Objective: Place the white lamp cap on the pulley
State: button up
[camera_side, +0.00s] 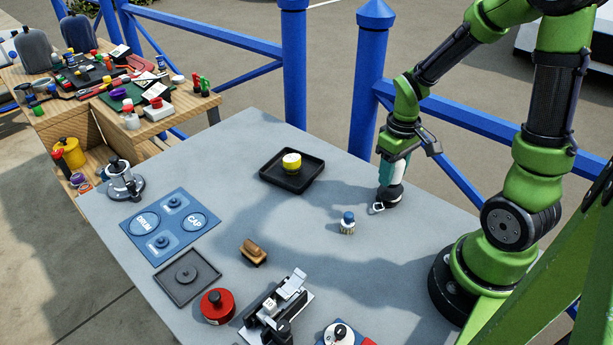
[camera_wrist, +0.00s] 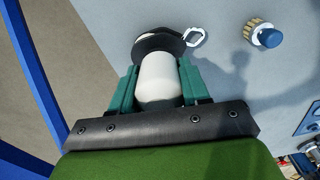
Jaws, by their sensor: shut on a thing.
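My gripper (camera_side: 391,168) is shut on a white cylindrical piece (camera_side: 390,193) with a black end and a small metal loop. In the wrist view the white piece (camera_wrist: 160,82) sits between the green fingers of my gripper (camera_wrist: 157,78), the black end pointing away. I cannot tell whether it touches the table. A yellow piece with a pale top (camera_side: 291,160) stands in a black tray (camera_side: 277,183) left of my gripper. Which thing is the pulley is not clear; a silver winch-like fitting (camera_side: 124,183) stands at the table's left edge.
A blue mat marked DRUM and CAP (camera_side: 171,227), a grey tray (camera_side: 205,289), a wooden block (camera_side: 252,252) and a red canister (camera_side: 217,307) lie left. Blue railings pass behind.

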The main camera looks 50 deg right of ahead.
jog(key=shift+f, duration=1.15)
jog(key=o, duration=1.1)
jog(key=shift+f, duration=0.1)
